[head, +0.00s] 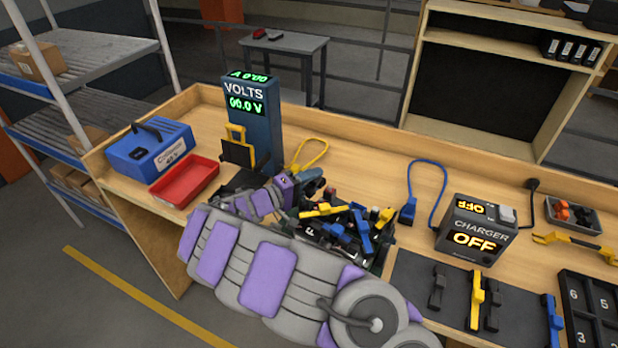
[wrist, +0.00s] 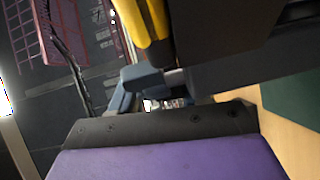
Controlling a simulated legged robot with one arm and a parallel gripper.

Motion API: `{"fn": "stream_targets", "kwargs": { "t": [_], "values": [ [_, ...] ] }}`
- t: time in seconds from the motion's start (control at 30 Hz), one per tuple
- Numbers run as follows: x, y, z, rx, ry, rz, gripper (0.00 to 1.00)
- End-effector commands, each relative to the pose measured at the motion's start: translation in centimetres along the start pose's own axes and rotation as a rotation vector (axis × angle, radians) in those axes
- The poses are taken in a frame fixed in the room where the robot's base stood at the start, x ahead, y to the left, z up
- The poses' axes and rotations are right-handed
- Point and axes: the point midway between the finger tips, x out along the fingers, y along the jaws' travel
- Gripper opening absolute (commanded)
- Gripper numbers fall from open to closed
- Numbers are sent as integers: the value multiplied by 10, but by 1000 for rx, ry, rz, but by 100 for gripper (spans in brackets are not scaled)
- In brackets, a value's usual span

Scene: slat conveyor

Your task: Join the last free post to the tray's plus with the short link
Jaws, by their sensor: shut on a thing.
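My gripper (head: 312,184) is low over the bench, behind the left end of the dark tray (head: 383,258). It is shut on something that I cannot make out. The tray is crowded with black, blue and yellow parts, and my arm hides its left and front sides. A yellow cable loop (head: 312,149) rises just behind the gripper. In the wrist view, the blue-grey fingers (wrist: 147,82) reach below a large yellow and dark thing (wrist: 150,25). I cannot tell the short link, the free post or the plus apart.
The volts meter (head: 257,115) reads 00.0 V, with a black yellow-handled block (head: 238,147) before it. A red bin (head: 184,181) and blue case (head: 149,147) stand left. The charger (head: 476,228) reads OFF. A dark mat (head: 420,286) holds black, yellow and blue pieces.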

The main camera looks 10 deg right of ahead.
Motion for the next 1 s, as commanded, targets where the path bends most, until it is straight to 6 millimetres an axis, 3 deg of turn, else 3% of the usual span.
{"fn": "stream_targets", "kwargs": {
  "t": [0.37, 0.77, 0.8, 1.0],
  "values": [
    [-4, 10, 5, 15, 0, 5, 13],
    [-5, 5, 6, 17, -1, 11, 13],
    [-5, 4, 6, 17, -1, 11, 47],
    [-4, 6, 6, 18, -1, 9, 66]
  ]
}}
